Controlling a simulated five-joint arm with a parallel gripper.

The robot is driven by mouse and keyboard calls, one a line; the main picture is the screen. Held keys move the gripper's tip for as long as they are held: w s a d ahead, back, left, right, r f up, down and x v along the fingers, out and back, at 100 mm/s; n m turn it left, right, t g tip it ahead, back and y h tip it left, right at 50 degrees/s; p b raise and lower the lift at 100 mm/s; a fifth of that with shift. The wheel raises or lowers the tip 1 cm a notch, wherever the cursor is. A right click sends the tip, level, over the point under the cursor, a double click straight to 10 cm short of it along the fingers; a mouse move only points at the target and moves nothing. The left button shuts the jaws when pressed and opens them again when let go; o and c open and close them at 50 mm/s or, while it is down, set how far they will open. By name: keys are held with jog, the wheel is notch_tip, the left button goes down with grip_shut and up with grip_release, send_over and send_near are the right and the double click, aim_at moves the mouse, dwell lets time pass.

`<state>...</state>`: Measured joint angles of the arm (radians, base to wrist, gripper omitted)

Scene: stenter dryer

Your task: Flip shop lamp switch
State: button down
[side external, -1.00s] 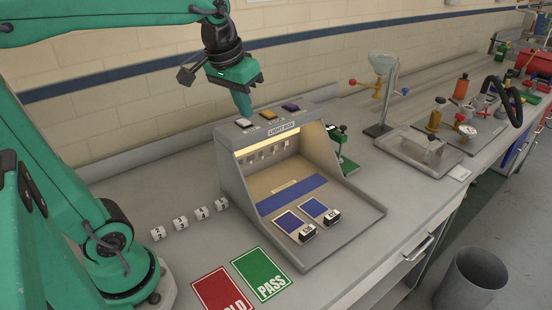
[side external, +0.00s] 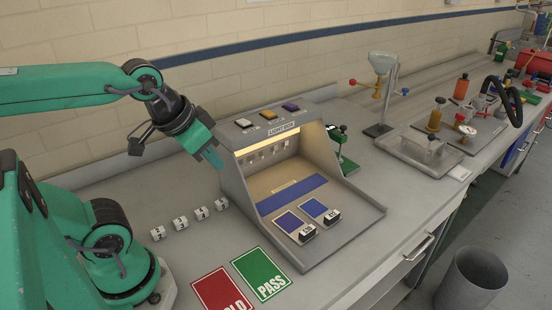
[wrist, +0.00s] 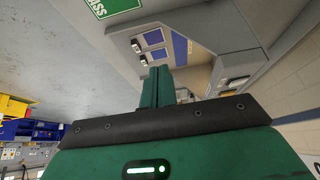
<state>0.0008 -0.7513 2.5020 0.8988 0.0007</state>
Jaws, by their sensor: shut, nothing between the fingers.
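The grey light box (side external: 232,192) stands on the bench with its inside lit warm yellow. On its top is a row of three switches: a white one (side external: 244,123), an orange one (side external: 267,114) and a purple one (side external: 290,106). The small labels beside them are too small to read, so I cannot tell which is the shop lamp's. My gripper (side external: 215,160) is shut and empty, pointing down and right beside the box's left side, below the level of the switches. In the wrist view its fingers (wrist: 158,74) point towards the box (wrist: 208,22), where a pale switch (wrist: 235,83) shows at right.
Several small numbered cubes (side external: 180,223) lie in a row left of the box. A red HOLD card (side external: 222,292) and a green PASS card (side external: 262,274) lie in front. A funnel stand (side external: 384,95) and a green device (side external: 342,152) are to the right.

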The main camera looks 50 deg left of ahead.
notch_tip(320, 180, up, 12)
jog(key=m+g, duration=0.6)
jog(key=m, duration=1.2)
send_over(266, 111)
jog(key=shift+s+d+r, duration=0.1)
jog(key=shift+d+r, duration=0.05)
jog(key=shift+r, duration=0.05)
jog(key=shift+f, duration=0.15)
jog(key=shift+f, duration=6.9)
